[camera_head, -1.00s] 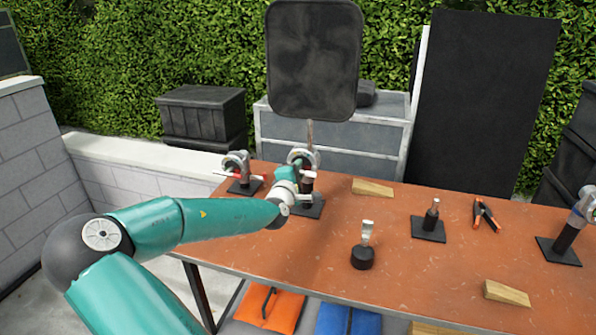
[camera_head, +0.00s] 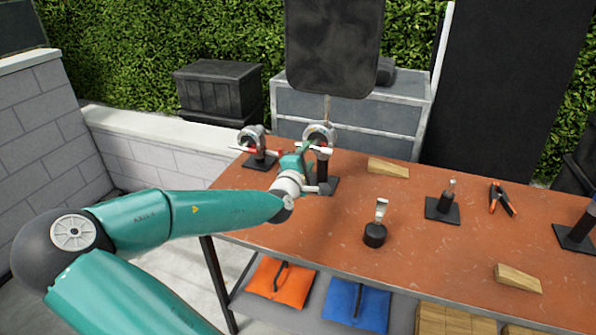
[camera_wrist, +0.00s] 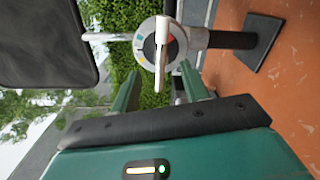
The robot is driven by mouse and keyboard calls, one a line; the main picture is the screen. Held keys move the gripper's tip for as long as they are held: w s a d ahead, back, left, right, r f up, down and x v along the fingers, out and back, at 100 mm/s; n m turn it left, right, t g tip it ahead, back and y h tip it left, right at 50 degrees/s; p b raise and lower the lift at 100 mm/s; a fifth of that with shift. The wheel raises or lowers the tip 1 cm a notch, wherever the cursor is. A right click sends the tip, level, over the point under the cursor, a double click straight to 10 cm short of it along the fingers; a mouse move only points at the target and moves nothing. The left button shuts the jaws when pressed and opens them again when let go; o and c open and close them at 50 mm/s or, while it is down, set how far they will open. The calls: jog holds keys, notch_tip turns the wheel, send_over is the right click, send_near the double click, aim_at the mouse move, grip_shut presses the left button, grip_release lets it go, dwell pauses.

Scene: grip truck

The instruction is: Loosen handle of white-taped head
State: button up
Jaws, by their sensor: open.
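The white-taped head (camera_head: 319,136) is a round grey grip head on a dark post, standing on the bench near its far left part. Its white handle (camera_wrist: 162,45) lies across the head's face in the wrist view, over a disc with coloured marks. My gripper (camera_head: 306,154) is at this head, its green fingers pointing toward it. In the wrist view my gripper (camera_wrist: 160,72) is open, with one finger on each side of the handle's near end.
A similar head with a red handle (camera_head: 242,149) stands just left. A dark panel (camera_head: 333,45) rises behind the white-taped head. A wooden wedge (camera_head: 388,168), a dark stand (camera_head: 375,236), a small black mount (camera_head: 443,206) and an orange-tipped clamp (camera_head: 502,198) sit to the right.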

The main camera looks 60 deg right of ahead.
jog(key=s+a, duration=0.1)
jog(key=a, duration=0.6)
jog(key=shift+s, duration=0.1)
